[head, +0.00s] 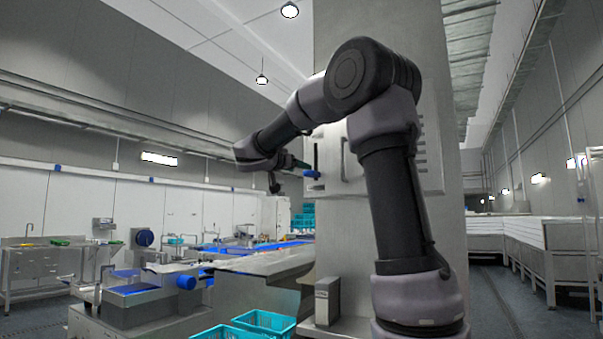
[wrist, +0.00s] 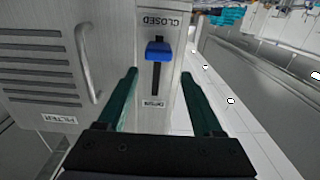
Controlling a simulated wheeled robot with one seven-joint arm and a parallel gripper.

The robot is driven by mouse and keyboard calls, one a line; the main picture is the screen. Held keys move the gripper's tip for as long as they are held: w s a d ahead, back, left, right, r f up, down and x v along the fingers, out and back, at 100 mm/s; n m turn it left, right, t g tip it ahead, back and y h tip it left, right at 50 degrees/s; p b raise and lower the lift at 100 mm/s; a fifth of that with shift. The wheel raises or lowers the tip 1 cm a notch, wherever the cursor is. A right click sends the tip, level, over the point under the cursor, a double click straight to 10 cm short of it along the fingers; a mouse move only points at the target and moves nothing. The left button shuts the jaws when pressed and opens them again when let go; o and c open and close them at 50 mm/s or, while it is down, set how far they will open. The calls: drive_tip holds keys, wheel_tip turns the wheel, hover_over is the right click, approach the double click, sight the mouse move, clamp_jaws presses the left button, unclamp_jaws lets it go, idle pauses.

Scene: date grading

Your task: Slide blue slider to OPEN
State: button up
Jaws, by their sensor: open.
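The blue slider (wrist: 158,51) sits at the upper end of a dark vertical slot (wrist: 156,82) in the wrist view, just below the CLOSED label (wrist: 160,21). The OPEN label (wrist: 154,103) is at the slot's lower end. In the head view the blue slider (head: 311,174) shows small on the cabinet's left side, beside my gripper (head: 297,164). My gripper (wrist: 158,72) is open and empty in the wrist view, its two green fingers on either side of the slot. The slider appears beyond the fingertips; I see no contact.
The grey cabinet (head: 397,168) is on a pillar, with a curved handle (wrist: 88,62), vents and a FILTER label (wrist: 58,120) left of the slot. Teal crates (head: 266,322) and a grey box (head: 327,301) stand below.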

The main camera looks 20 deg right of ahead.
drive_tip(key=x, duration=0.8)
drive_tip(key=shift+d, duration=0.3)
clamp_jaws()
wheel_tip(320, 180, up, 11)
drive_tip(key=shift+f, duration=0.2)
